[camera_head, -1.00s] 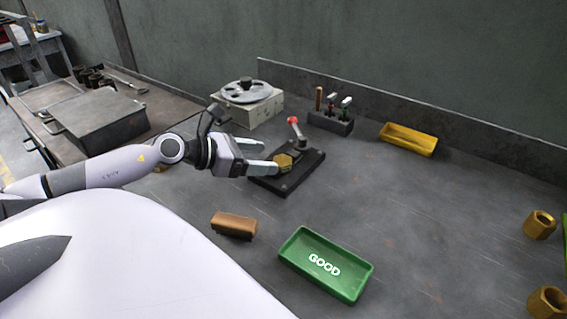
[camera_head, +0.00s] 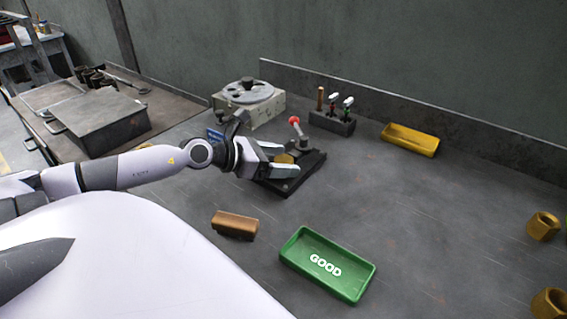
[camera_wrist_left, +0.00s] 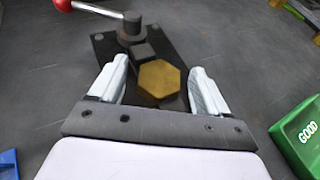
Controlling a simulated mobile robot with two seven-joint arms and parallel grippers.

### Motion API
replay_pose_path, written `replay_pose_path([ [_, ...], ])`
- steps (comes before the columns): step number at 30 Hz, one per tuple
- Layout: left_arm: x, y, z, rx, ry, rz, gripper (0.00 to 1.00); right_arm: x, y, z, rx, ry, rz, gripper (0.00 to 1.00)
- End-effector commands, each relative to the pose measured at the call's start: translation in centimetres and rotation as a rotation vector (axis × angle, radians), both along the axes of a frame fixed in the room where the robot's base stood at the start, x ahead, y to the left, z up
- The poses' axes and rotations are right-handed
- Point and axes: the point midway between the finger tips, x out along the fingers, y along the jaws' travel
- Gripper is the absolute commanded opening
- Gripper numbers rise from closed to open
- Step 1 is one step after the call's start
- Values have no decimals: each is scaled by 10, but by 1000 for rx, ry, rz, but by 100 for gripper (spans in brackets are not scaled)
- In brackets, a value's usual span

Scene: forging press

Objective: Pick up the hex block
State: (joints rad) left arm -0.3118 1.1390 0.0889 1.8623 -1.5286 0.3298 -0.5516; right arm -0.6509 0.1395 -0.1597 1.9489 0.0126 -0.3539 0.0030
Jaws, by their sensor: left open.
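The brass-yellow hex block (camera_wrist_left: 159,79) lies on the dark base plate of a clamp fixture (camera_wrist_left: 105,45), against a small dark block. In the head view the hex block (camera_head: 284,158) shows only partly, behind a finger of my left gripper (camera_head: 286,163). My left gripper is open, and the wrist view shows its two pale fingers (camera_wrist_left: 158,88) on either side of the hex block, with gaps between them and it. The fixture has a lever with a red knob (camera_head: 294,120). My right gripper is not in view.
A green GOOD tray (camera_head: 329,264) and a brown block (camera_head: 234,224) lie nearer on the table. A grey dial box (camera_head: 262,108), a tool holder (camera_head: 333,123) and a yellow tray (camera_head: 410,139) stand behind. Brass nuts (camera_head: 543,226) are at the right. The middle right is clear.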

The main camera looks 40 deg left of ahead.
Motion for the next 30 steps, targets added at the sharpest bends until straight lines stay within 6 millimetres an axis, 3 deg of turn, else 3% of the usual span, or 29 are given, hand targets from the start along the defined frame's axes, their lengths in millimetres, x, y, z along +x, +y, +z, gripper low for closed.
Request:
replay_pose_path([
  [1,-1,0,-2,2,5,-1,77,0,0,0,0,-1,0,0],
  [6,-1,0,-3,1,6,-1,21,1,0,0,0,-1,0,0],
  [8,-1,1,-3,3,6,0,6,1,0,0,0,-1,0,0],
  [20,-1,3,3,7,5,3,6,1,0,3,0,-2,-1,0],
  [26,0,1,30,7,2,0,6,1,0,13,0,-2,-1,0],
  [30,-1,0,66,7,0,-2,6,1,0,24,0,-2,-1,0],
])
